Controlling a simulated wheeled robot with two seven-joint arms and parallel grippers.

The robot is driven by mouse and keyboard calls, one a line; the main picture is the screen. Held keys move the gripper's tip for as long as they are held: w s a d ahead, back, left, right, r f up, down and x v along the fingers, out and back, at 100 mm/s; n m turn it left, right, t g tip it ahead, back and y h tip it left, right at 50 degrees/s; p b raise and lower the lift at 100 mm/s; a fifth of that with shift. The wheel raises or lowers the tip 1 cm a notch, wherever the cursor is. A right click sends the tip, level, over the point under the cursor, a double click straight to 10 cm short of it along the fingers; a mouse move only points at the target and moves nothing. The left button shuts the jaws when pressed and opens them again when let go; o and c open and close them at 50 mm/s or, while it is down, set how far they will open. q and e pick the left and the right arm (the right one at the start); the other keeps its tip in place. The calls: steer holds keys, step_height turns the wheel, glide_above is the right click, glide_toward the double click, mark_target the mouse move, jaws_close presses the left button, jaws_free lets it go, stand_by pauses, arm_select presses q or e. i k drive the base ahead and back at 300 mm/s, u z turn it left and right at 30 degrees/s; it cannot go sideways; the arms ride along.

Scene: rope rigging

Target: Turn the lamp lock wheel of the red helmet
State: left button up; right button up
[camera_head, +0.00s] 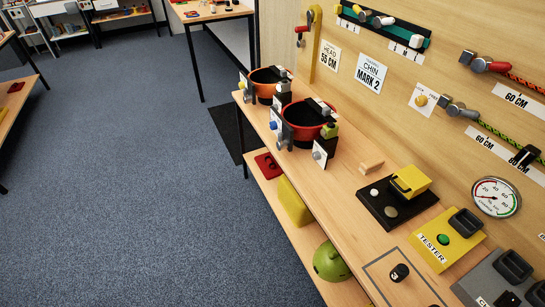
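The red helmet (301,136) sits bowl-up near the far end of the wooden bench, its dark inside open to me. Grey and black fittings, white plates and a yellow-green part are around its rim. A small grey round knob (317,155) shows by a white plate at its front right; I cannot tell whether this is the lamp lock wheel. An orange helmet (263,92) with similar fittings stands just behind it. Neither of my grippers is in view, and nothing touches the red helmet from my side.
The bench (343,185) has a small wooden block (371,166), a black board with a yellow part (396,197) and a yellow tester (446,239) nearer me. A lower shelf holds a green ball-like object (330,262). Carpeted floor (130,170) is clear at left.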

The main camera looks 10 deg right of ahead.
mark_target(316, 156)
steer(key=u, duration=0.75)
steer(key=i, duration=2.7)
steer(key=z, duration=3.25)
